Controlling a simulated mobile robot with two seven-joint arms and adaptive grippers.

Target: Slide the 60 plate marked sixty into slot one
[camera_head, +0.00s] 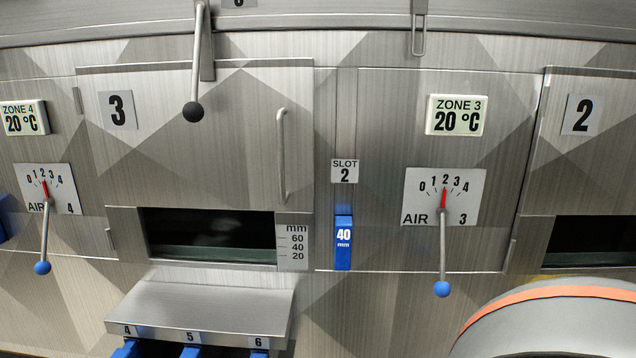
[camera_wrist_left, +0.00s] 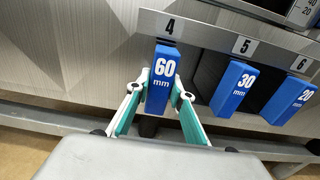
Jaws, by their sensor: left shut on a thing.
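The blue 60 plate (camera_wrist_left: 161,75), marked "60 mm", is in the left wrist view under the number 4 of the rack (camera_wrist_left: 208,30). My left gripper (camera_wrist_left: 160,94) is shut on it, one finger at each side. The plate is still at its place in the rack; its rear part is hidden. In the head view the top of the 60 plate (camera_head: 127,349) shows at the bottom edge, under the 4. My right gripper is in neither view. Slot one is not in view.
The rack (camera_head: 200,300) also holds a blue 30 plate (camera_wrist_left: 236,88) under 5 and a blue 20 plate (camera_wrist_left: 290,99) under 6. A blue 40 plate (camera_head: 343,243) is in slot 2. Levers with blue knobs (camera_head: 441,289) and a black knob (camera_head: 193,112) stick out from the front.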

